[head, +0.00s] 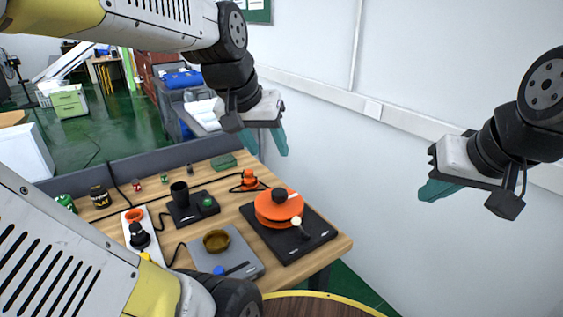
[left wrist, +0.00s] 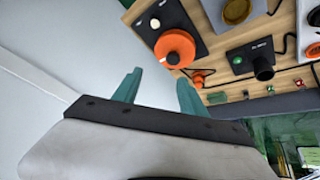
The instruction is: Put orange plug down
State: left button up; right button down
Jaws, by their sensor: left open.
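The orange plug (head: 249,180) stands on the wooden table near its back right edge, with a black cable around it. It also shows in the left wrist view (left wrist: 198,78), just beyond the right-hand fingertip and apart from it. My left gripper (head: 268,148) is open and empty, with its teal fingers above and behind the plug near the wall. The left wrist view shows its two fingers (left wrist: 160,82) spread with nothing between them. My right gripper (head: 436,190) hangs in front of the wall, away from the table; its finger gap is unclear.
An orange round device (head: 279,206) on a black base stands beside the plug. A grey scale (head: 220,255) with a brown bowl, a black cup (head: 180,194), a white strip (head: 140,240) and a green block (head: 223,161) are also on the table (head: 330,243). The white wall rises behind.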

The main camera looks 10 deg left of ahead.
pick_arm(q)
jog(key=s+d+f, duration=0.1)
jog(key=s+d, duration=0.1)
jog(key=s, duration=0.4)
jog(key=shift+f+t+h, duration=0.3)
jog(key=shift+s+d, duration=0.1)
dwell(0.8)
